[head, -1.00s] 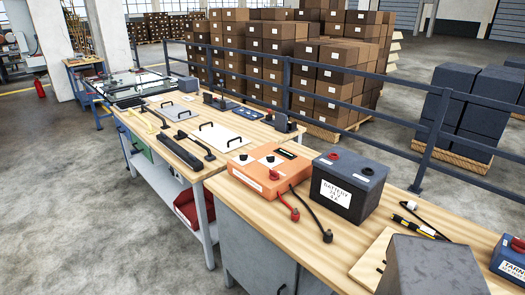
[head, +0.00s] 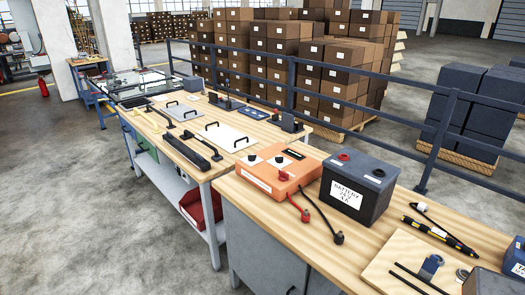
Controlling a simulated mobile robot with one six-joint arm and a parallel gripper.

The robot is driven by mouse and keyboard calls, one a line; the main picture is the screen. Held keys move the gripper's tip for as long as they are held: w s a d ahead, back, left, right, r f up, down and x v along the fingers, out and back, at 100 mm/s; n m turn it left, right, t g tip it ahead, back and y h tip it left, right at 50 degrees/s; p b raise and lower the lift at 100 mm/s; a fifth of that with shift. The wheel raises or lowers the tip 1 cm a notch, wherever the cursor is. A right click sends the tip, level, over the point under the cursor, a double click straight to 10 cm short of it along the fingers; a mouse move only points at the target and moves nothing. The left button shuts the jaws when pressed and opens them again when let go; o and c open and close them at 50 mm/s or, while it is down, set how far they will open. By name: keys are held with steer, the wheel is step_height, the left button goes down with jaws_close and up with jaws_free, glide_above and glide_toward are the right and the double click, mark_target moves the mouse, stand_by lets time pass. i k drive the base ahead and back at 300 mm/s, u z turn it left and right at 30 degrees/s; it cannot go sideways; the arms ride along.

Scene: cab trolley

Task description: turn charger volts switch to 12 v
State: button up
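The charger (head: 245,176) is an orange box on the wooden bench in the middle of the head view. Its top has two dark round knobs on white patches, a left knob (head: 252,160) and a right knob (head: 279,161), plus a black strip. I cannot tell which control is the volts switch or where it points. A red clamp (head: 304,215) and a black clamp (head: 337,237) lie on leads in front. A dark grey battery (head: 365,193) stands right of the charger; the voltage on its label is too small to read surely. My gripper is not in view.
A wooden board (head: 395,268) with a blue part lies at the bench's right, near a yellow-black pen-like tool (head: 429,231). A grey block shape (head: 493,284) shows at the lower right corner. A railing (head: 345,105) runs behind the bench.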

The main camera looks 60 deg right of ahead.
mark_target(252, 159)
steer(key=u, duration=0.1)
steer(key=i, duration=1)
steer(key=z, duration=0.1)
